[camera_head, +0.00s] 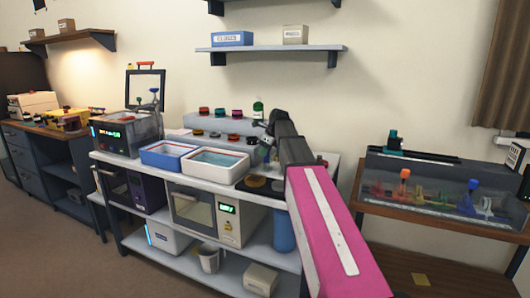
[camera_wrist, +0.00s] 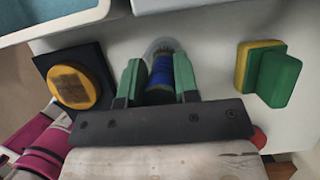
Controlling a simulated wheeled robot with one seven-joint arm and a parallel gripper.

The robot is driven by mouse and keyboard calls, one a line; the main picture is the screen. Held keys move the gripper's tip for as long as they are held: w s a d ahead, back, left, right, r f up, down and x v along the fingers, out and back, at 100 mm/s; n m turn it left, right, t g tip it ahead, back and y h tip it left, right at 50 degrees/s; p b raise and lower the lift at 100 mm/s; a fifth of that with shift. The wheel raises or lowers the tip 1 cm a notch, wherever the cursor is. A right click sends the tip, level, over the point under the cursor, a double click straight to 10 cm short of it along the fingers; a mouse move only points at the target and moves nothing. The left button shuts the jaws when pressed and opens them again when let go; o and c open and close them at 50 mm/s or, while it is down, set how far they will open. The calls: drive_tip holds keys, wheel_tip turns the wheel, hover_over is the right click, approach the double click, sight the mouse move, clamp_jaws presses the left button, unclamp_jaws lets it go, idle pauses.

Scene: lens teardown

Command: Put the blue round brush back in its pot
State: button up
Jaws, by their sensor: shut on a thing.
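In the wrist view my gripper (camera_wrist: 160,80) has its green pads closed on a blue ribbed cylinder, which looks like the blue round brush (camera_wrist: 160,72). A pale, see-through rounded rim, perhaps the pot (camera_wrist: 161,45), shows just beyond the brush. I cannot tell whether the brush is inside it or only above it. The lower part of the brush is hidden by the gripper body. In the head view my dark wrist reaches over the back of the bench, and the brush and pot are too small or hidden to make out.
A yellow round pad (camera_wrist: 74,86) on a dark square lies left of my gripper; a green-and-yellow sponge (camera_wrist: 268,72) stands right. A blue tray (camera_head: 147,160) and a red-rimmed tray (camera_head: 190,174) stand on the bench. A stepped rack (camera_head: 198,122) with small coloured parts is behind.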

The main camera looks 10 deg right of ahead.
drive_tip(key=shift+f, duration=0.15)
drive_tip(key=o, duration=0.9)
drive_tip(key=v, duration=1.2)
drive_tip(key=shift+w, duration=0.1)
